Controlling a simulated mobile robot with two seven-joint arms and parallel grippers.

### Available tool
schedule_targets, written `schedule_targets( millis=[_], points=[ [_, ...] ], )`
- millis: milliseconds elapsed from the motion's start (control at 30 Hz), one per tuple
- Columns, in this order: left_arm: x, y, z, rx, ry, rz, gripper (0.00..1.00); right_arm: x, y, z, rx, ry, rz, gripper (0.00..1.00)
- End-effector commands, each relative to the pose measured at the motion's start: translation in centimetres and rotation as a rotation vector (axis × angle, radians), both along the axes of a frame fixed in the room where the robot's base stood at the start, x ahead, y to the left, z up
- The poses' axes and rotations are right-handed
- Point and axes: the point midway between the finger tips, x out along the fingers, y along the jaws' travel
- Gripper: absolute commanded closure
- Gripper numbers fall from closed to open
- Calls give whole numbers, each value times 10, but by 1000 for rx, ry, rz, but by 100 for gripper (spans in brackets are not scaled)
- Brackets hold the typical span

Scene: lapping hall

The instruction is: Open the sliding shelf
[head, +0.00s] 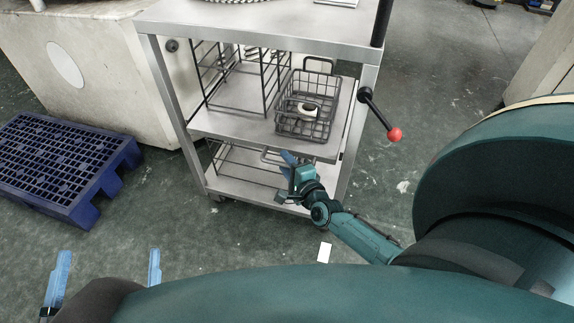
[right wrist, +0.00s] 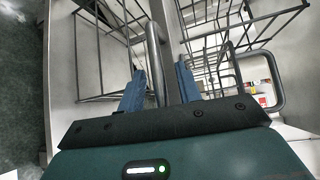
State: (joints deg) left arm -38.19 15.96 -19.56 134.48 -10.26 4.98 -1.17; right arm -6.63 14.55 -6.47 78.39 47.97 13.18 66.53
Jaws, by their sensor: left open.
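The grey metal cart (head: 262,28) stands ahead with a shelf (head: 230,125) at middle height. A grey bar handle (head: 268,155) runs along the front of this shelf; it also shows as an upright bar in the right wrist view (right wrist: 155,62). My right gripper (head: 287,163) is at the handle's right part. In the right wrist view its two blue fingers (right wrist: 160,88) stand apart, with the bar between them; whether either touches it is unclear. My left gripper (head: 107,278) is open and empty, low at the left, away from the cart.
A wire basket (head: 318,122) with a white ring-shaped item and a black wire rack (head: 233,92) are on the middle shelf. A lever with a red knob (head: 394,134) sticks out at the cart's right. A blue pallet (head: 62,160) lies left. Floor in front is mostly free.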

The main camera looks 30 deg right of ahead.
Motion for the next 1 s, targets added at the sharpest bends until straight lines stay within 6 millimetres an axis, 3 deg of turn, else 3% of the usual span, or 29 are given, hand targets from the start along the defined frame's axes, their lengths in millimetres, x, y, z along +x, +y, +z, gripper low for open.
schedule_targets(
  millis=[133,533,1000],
  points=[
    [0,0,0,0,0,0,0,0,0,0,0,0,0,67],
    [0,0,0,0,0,0,0,0,0,0,0,0,0,99],
    [0,0,0,0,0,0,0,-1,0,0,0,0,0,100]
  ],
)
